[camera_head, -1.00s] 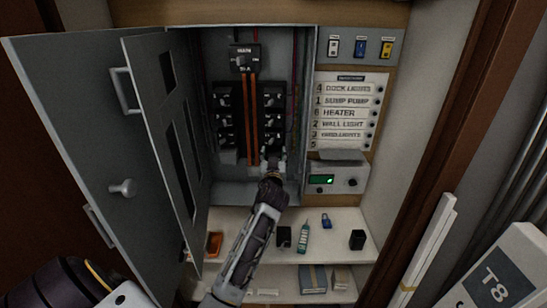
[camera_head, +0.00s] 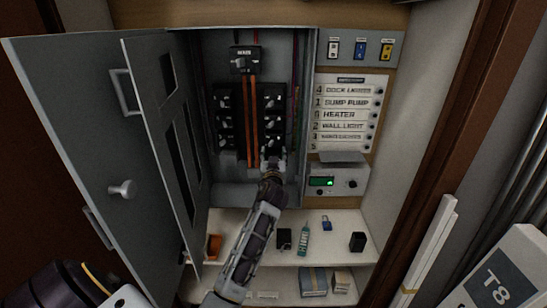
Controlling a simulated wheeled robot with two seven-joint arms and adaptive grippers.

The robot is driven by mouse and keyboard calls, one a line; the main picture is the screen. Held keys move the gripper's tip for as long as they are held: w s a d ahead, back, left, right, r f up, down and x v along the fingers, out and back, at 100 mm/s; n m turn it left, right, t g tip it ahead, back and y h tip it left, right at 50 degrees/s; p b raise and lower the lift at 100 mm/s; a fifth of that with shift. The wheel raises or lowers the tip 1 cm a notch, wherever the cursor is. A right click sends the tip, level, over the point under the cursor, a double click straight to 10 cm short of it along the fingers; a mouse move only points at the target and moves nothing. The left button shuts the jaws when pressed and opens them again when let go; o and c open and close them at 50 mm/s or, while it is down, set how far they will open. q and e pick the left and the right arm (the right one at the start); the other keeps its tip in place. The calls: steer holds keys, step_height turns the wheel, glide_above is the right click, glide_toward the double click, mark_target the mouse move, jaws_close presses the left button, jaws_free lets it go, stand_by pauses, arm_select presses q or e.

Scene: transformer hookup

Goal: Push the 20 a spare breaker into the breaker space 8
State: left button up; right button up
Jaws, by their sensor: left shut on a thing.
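The grey breaker panel (camera_head: 232,195) stands open, with two columns of black breakers inside. My left gripper (camera_head: 272,161) is at the lower end of the right column (camera_head: 273,103). It is shut on what looks like the 20 A spare breaker, which the fingers mostly hide. I cannot tell how far the breaker sits in space 8, and the space's label is not readable. My right gripper is out of view.
The panel's outer door (camera_head: 75,130) and inner cover (camera_head: 165,150) stand open at the left. A label board (camera_head: 349,112) and grey meter box (camera_head: 340,181) are at the right. The shelf (camera_head: 345,222) below holds a teal tester (camera_head: 303,240), a blue padlock (camera_head: 326,223) and black blocks.

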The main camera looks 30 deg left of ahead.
arm_select(q)
steer(key=shift+w+a+r, duration=0.1)
steer(key=shift+w+a, duration=0.15)
steer(key=shift+w, duration=0.2)
stand_by(0.5)
steer(key=o, duration=1.2)
steer(key=shift+c, duration=0.2)
steer(key=shift+s, duration=0.1)
steer(key=shift+b+v, duration=0.3)
steer(key=shift+v, duration=2.15)
steer(key=shift+r, duration=4.9)
